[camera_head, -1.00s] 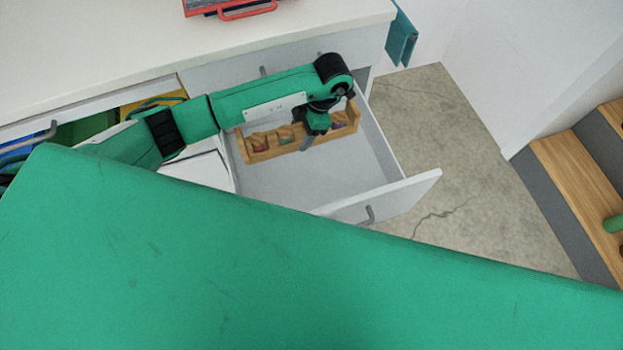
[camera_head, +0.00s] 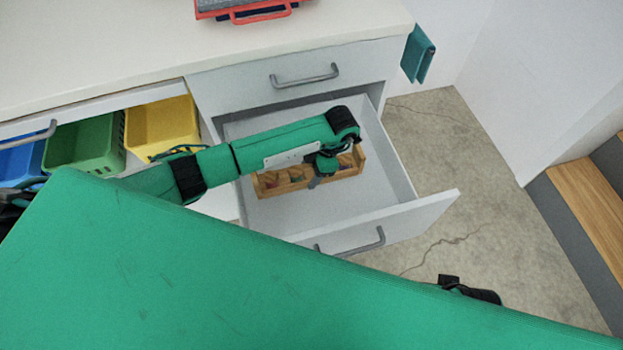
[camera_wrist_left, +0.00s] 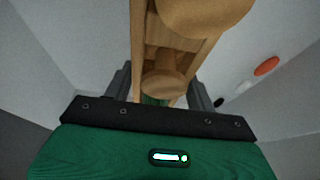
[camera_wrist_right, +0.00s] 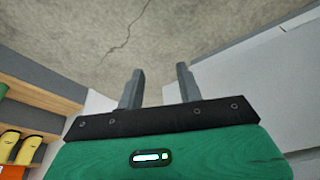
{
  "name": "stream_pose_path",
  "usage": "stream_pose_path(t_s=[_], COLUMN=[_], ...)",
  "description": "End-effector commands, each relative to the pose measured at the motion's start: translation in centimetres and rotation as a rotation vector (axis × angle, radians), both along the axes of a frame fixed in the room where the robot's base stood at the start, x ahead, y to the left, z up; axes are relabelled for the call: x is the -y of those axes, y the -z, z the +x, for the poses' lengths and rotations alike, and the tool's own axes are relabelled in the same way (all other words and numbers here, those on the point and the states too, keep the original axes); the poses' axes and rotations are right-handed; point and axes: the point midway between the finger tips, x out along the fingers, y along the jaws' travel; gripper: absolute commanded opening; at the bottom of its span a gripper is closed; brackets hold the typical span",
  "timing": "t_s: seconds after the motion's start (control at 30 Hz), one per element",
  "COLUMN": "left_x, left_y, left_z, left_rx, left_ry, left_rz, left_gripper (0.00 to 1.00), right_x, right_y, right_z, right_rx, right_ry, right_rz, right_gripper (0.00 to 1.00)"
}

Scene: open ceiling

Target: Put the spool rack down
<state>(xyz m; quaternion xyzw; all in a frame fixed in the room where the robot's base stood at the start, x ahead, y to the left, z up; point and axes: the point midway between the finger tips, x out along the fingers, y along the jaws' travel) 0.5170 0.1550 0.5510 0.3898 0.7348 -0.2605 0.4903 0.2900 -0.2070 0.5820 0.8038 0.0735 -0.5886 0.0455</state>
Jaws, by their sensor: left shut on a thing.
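The spool rack (camera_head: 268,190) is a long wooden holder with several small coloured items in it, inside the open grey drawer (camera_head: 420,213). My left gripper (camera_head: 317,180) is over the rack and shut on it. In the left wrist view the wooden rack (camera_wrist_left: 152,50) runs between the fingers (camera_wrist_left: 160,88), with round wooden spool ends showing. I cannot tell whether its underside touches the drawer floor. My right gripper (camera_wrist_right: 160,74) is open and empty above the concrete floor.
Blue, green (camera_head: 85,145) and yellow (camera_head: 163,122) bins sit in another open drawer at left. A closed drawer (camera_head: 300,70) is above the open one. A red-handled item (camera_head: 262,12) lies on the white counter (camera_head: 110,45). An orange oval (camera_wrist_left: 267,66) shows beside the rack.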

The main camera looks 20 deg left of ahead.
Motion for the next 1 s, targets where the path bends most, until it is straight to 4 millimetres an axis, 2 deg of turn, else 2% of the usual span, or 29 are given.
stream_pose_path(t_s=[0.13, 0.3, 0.7, 0.73, 0.8, 0.83, 1.0], left_x=[0.0, 0.0, 0.0, 0.0, 0.0, 0.0, 0.0], left_y=[1.2, 3.6, 4.1, 4.1, 4.0, 4.0, 4.0], left_z=[0.0, 0.0, 0.1, 0.0, 0.0, 0.0, 0.0], left_rx=[-0.001, -0.001, 0.001, 0.001, 0.001, 0.001, 0.001], left_ry=[0.0, 0.0, 0.0, 0.0, 0.0, 0.0, 0.0], left_rz=[-0.001, -0.001, 0.0, 0.001, 0.001, 0.001, 0.001], left_gripper=[0.25, 0.25, 0.25, 0.6, 0.74, 0.78, 0.78], right_x=[0.0, 0.1, 0.1, 0.1, 0.1, 0.1, 0.1], right_y=[-0.3, -1.0, -1.0, -1.2, -1.4, -1.5, -1.6], right_z=[0.0, -0.2, -0.3, -0.3, -0.3, -0.3, -0.2], right_rx=[0.004, 0.014, 0.01, 0.011, 0.015, 0.016, 0.021], right_ry=[0.0, 0.0, -0.001, -0.001, 0.0, 0.0, 0.0], right_rz=[0.001, 0.002, 0.0, 0.001, 0.001, 0.002, 0.002], right_gripper=[0.36, 0.36, 0.36, 0.36, 0.36, 0.36, 0.36])
